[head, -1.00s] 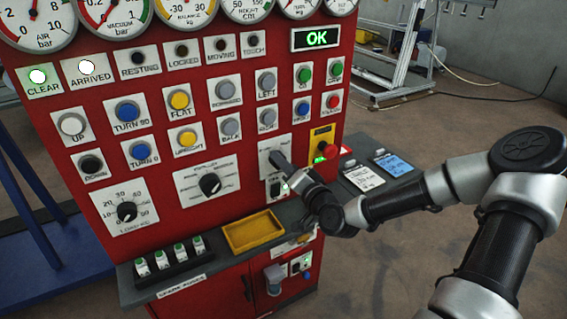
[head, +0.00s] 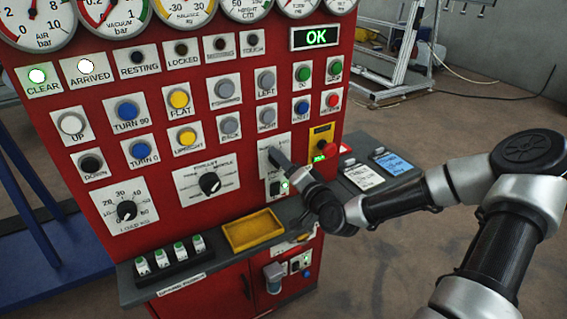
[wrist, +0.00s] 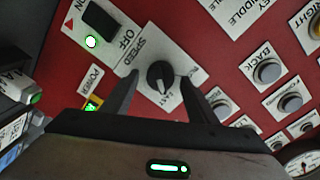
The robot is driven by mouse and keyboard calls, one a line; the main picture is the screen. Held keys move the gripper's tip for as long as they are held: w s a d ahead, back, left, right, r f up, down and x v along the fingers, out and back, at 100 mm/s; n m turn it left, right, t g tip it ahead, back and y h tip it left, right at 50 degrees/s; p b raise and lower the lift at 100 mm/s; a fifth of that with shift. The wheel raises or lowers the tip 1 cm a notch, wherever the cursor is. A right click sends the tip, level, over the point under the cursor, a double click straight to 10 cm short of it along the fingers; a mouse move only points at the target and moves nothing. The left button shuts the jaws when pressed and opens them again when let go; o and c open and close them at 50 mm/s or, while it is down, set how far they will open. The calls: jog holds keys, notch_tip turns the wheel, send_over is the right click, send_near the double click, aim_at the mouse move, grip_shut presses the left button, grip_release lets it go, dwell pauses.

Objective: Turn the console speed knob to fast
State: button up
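The black speed knob (wrist: 160,75) sits on its white plate, marked SPEED, on the red console; it shows in the wrist view, between my two fingers. My gripper (wrist: 158,84) has its fingers apart, one on each side of the knob, with a visible gap to it. The lettering below the knob is partly readable as "FAST"; I cannot tell exactly where the knob points.
Close to the speed plate are a black rocker switch (wrist: 101,18) with a lit green lamp and a red emergency button (head: 329,149). Several push buttons lie left and above. A yellow tray (head: 253,232) stands on the grey ledge below.

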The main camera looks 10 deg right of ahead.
jog(key=shift+s, duration=0.1)
jog(key=p+v, duration=0.7)
jog(key=v, duration=1)
jog(key=shift+s+r, duration=0.1)
